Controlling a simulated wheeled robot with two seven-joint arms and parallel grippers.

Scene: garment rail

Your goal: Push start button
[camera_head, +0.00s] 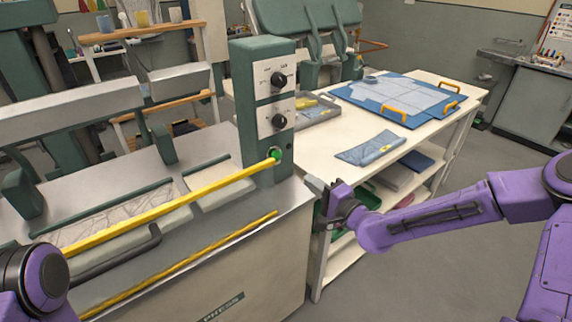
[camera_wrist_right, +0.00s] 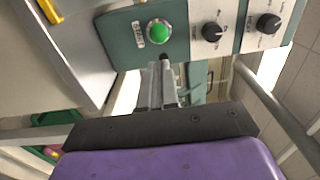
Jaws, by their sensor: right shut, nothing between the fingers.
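The green start button (camera_head: 275,153) sits low on the dark green control column (camera_head: 248,110) of the press, beside the end of the yellow bar. In the right wrist view the round green button (camera_wrist_right: 159,32) shows whole, with a small label beside it. My right gripper (camera_head: 312,184) is shut and empty, to the right of and a little below the button in the head view. In the wrist view its fingertips (camera_wrist_right: 161,66) point toward the panel just below the button, and I see no contact. Of my left arm only a part shows at the lower left; its gripper is out of view.
Two black knobs (camera_head: 279,80) are on white plates above the button. The yellow bar (camera_head: 170,207) runs across the press front. A white table (camera_head: 330,151) with a blue folded cloth (camera_head: 370,148) and a blue board stands behind. Open floor lies at right.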

